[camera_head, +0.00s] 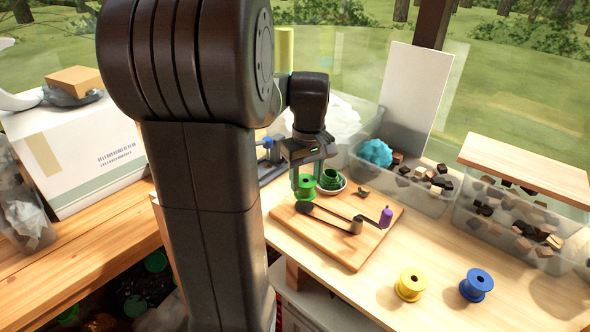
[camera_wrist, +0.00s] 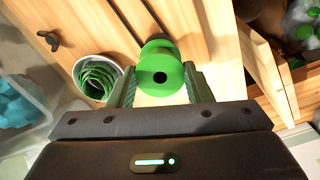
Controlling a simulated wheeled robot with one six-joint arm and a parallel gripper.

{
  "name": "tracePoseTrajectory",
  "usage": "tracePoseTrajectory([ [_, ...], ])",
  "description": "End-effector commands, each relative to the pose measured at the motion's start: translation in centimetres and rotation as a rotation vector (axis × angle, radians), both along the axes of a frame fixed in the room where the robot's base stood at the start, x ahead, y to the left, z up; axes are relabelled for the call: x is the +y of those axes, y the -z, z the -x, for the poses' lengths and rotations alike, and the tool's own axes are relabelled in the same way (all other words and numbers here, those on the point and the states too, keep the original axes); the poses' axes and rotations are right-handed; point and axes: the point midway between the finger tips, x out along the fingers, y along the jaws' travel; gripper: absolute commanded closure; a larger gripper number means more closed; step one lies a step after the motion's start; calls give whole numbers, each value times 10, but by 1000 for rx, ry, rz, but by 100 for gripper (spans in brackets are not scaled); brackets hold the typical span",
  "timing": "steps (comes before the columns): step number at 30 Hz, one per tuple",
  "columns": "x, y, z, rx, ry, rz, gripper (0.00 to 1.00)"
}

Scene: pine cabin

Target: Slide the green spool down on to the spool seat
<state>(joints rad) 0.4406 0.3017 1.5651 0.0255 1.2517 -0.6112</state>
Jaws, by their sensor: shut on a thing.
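The green spool (camera_head: 304,187) is held between the two fingers of my gripper (camera_head: 306,184), above the back left part of a wooden board (camera_head: 345,256). In the wrist view the spool (camera_wrist: 160,78) shows end-on, with its dark centre hole, between the fingers (camera_wrist: 160,88). A dark bar (camera_head: 332,217) lies along the board, and its left end disappears close under the spool. I cannot make out the spool seat; the spool and my gripper hide that spot. I cannot tell whether the spool touches anything below it.
A bowl with a green coil (camera_head: 333,182) stands close right of my gripper. A dark wing nut (camera_head: 362,193) and a purple-handled crank (camera_head: 386,217) are on the board. A yellow spool (camera_head: 410,285) and blue spool (camera_head: 477,285) stand at front right. Clear bins (camera_head: 430,200) line the back.

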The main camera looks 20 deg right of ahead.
Motion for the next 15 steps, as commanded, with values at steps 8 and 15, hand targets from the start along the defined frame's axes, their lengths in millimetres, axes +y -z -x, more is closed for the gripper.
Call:
tracePoseTrajectory([
  [8, 0, 10, 0, 1, 0, -1, 81],
  [15, 0, 17, 0, 1, 0, -1, 81],
])
